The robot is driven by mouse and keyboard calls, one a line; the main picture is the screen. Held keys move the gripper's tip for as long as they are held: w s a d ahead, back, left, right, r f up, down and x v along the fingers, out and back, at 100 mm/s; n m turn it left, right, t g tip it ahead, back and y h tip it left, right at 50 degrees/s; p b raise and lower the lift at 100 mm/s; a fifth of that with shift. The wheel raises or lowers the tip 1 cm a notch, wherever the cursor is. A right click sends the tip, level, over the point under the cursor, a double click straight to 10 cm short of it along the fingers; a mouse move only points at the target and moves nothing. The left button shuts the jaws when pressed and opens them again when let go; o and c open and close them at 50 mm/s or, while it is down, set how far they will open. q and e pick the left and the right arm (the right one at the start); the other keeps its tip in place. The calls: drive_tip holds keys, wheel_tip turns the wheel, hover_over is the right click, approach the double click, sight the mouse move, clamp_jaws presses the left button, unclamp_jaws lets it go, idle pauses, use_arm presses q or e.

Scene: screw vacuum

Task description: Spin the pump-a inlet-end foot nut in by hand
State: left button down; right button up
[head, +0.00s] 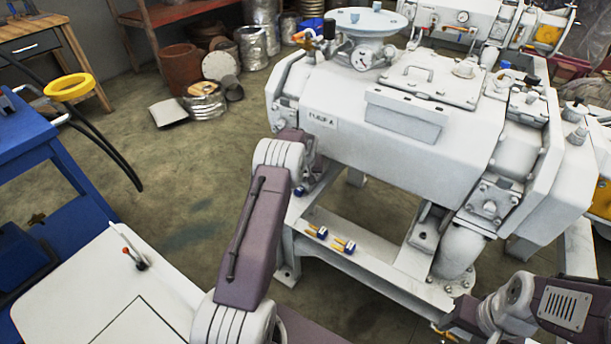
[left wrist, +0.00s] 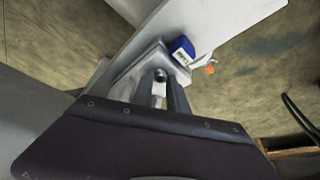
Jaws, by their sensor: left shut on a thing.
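Pump-a (head: 400,110) is the large white housing with a name label on its left end. It stands on a pale steel frame (head: 350,262). My left arm reaches to its left end, and in the head view the arm hides my left gripper and the foot there. In the left wrist view my left gripper (left wrist: 161,92) is shut around the foot nut (left wrist: 160,76), seen as a small dark round end on a grey metal foot (left wrist: 138,66). The nut's sides are mostly hidden between the fingers. My right gripper (head: 443,322) is low at the right, its jaws unclear.
One blue bottle (left wrist: 182,49) sits close beside the foot in the left wrist view. A blue bench (head: 35,135) stands at the left. The floor between is open.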

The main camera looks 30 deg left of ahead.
use_arm(q)
drive_tip(key=shift+s+a+r+m+h+p, duration=0.15)
drive_tip(key=shift+m+h+p, duration=0.25)
drive_tip(key=shift+m+p, duration=0.55)
drive_tip(key=shift+a+m+t+h, duration=0.1)
drive_tip(key=shift+m+t+h, duration=0.2)
drive_tip(key=shift+m, duration=0.55)
drive_tip(key=shift+a+f+m+h, duration=0.1)
drive_tip(key=shift+f+m+h, duration=0.25)
drive_tip(key=shift+m, duration=0.65)
drive_tip(key=m+h+b, duration=0.1)
drive_tip(key=m+b, duration=0.1)
drive_tip(key=shift+m, duration=0.3)
drive_tip(key=shift+w+a+r+m+h+b, duration=0.1)
drive_tip(key=shift+m+h+b, duration=0.35)
drive_tip(key=shift+m, duration=0.55)
drive_tip(key=shift+w+a+r+m+h+b, duration=0.1)
drive_tip(key=shift+m+h+b, duration=0.2)
drive_tip(key=shift+m+b, duration=0.5)
drive_tip(key=shift+m+g, duration=0.5)
drive_tip(key=c, duration=1.3)
unclamp_jaws()
